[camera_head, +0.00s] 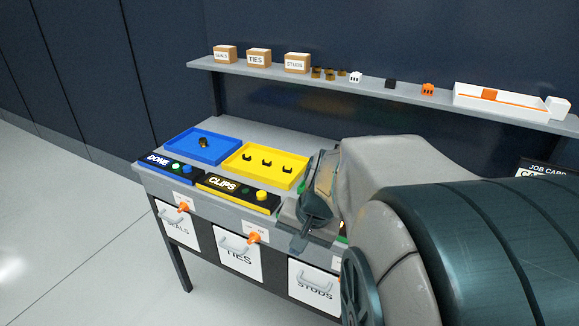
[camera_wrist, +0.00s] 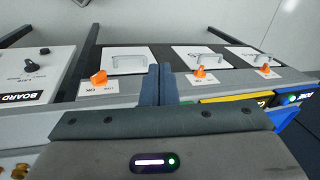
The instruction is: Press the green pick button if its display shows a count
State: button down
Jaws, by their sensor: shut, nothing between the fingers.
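My gripper (camera_head: 303,240) is shut and empty, above the front edge of the bench, right of the CLIPS panel. Its two fingers also show close together in the wrist view (camera_wrist: 164,84). I cannot make out the green pick button or its display; my arm covers the bench to the right of the gripper. A small green patch (camera_head: 343,238) shows beside my arm, too little to identify. The CLIPS panel (camera_head: 223,182) has a dark display and a yellow button (camera_head: 262,196). The DONE panel (camera_head: 158,161) has a blue button. No count is readable.
A blue tray (camera_head: 180,150) holds a dark part; a yellow tray (camera_head: 243,171) holds several black clips. Drawers with orange latches (camera_head: 254,237) line the bench front. A shelf (camera_head: 400,95) carries boxes and small parts. A BOARD panel (camera_wrist: 22,98) stands left in the wrist view.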

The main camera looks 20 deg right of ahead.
jog(key=w+d+r+m+t+p, duration=0.1)
jog(key=w+d+m+t+p, duration=0.1)
jog(key=d+m, duration=0.5)
jog(key=w+d+r+m+t+y+p, duration=0.1)
jog(key=d+m, duration=0.6)
jog(key=d, duration=0.8)
jog(key=w+r+t+p, duration=0.1)
jog(key=w+t+p, duration=0.1)
jog(key=t, duration=0.1)
jog(key=shift+w+m+p, duration=0.3)
jog(key=shift+m+p, duration=0.05)
jog(key=shift+m, duration=0.05)
jog(key=shift+f, duration=0.1)
notch_tip(320, 180, down, 9)
jog(key=b, duration=0.7)
jog(key=shift+f+b, duration=0.25)
jog(key=shift+b, duration=0.3)
